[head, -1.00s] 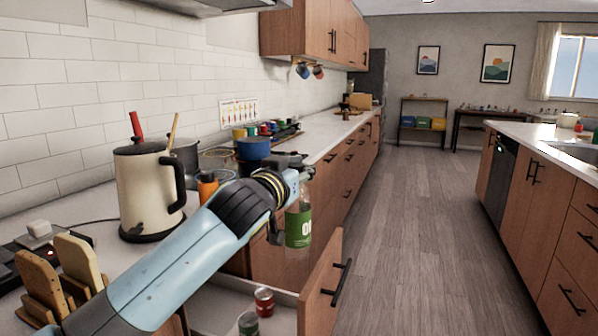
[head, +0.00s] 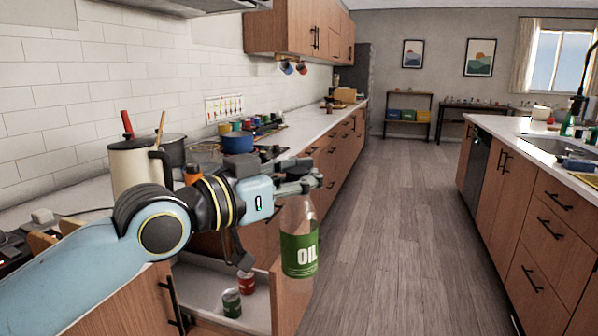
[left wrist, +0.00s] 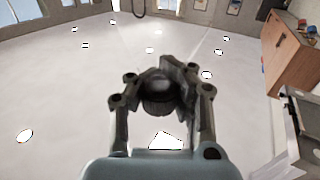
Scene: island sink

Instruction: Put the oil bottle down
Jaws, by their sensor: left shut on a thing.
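The oil bottle (head: 299,243) is clear with a green label reading OIL. It hangs upright in the head view, in front of the open drawer's face and over the floor. My left gripper (head: 308,180) is shut on the bottle's neck. In the left wrist view the fingers (left wrist: 160,75) close around a dark round top, probably the bottle's cap (left wrist: 158,88). My right gripper does not show in any view.
An open drawer (head: 205,278) below the left counter holds a red can (head: 246,283) and a green can (head: 231,303). The island (head: 535,150) is at right, with open floor (head: 385,230) between.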

